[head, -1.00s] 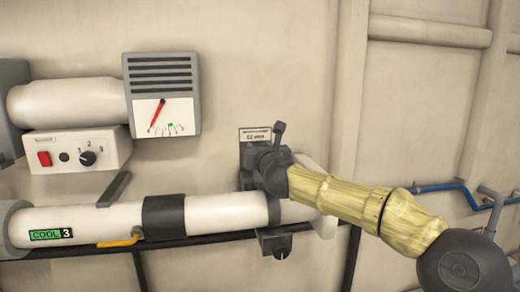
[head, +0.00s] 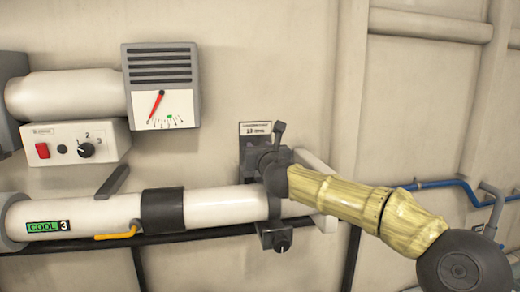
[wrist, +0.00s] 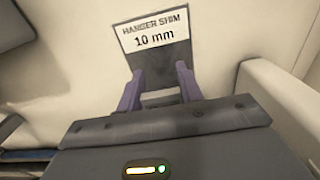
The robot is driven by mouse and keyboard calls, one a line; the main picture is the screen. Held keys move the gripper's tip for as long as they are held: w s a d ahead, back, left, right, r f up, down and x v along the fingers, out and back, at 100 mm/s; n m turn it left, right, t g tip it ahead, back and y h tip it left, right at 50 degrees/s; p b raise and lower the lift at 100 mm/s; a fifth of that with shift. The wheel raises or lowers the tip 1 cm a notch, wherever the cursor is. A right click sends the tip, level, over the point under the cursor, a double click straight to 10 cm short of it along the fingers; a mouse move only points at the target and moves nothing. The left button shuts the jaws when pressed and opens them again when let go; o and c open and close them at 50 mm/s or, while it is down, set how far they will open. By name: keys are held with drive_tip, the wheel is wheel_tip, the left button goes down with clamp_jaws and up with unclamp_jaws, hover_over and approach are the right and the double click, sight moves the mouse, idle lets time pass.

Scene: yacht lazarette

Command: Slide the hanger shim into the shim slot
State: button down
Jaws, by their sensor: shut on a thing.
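The white pipe (head: 110,216) with a dark band (head: 162,211) runs along the wall to the left. A gauge (head: 163,87) and a control box with a red switch (head: 75,145) are above it. A blue pipe (head: 440,185) is at right. The wall above the bracket is clear.

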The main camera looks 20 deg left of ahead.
drive_tip(key=shift+f+b, duration=0.75)
drive_tip(key=c, duration=0.9)
unclamp_jaws()
drive_tip(key=shift+o, duration=0.2)
drive_tip(key=shift+f, duration=0.1)
drive_tip(key=b+v, duration=0.9)
drive_tip(key=v, duration=0.5)
drive_tip(key=shift+b+v, duration=1.2)
drive_tip(key=shift+v, duration=0.5)
drive_tip(key=shift+a, duration=0.1)
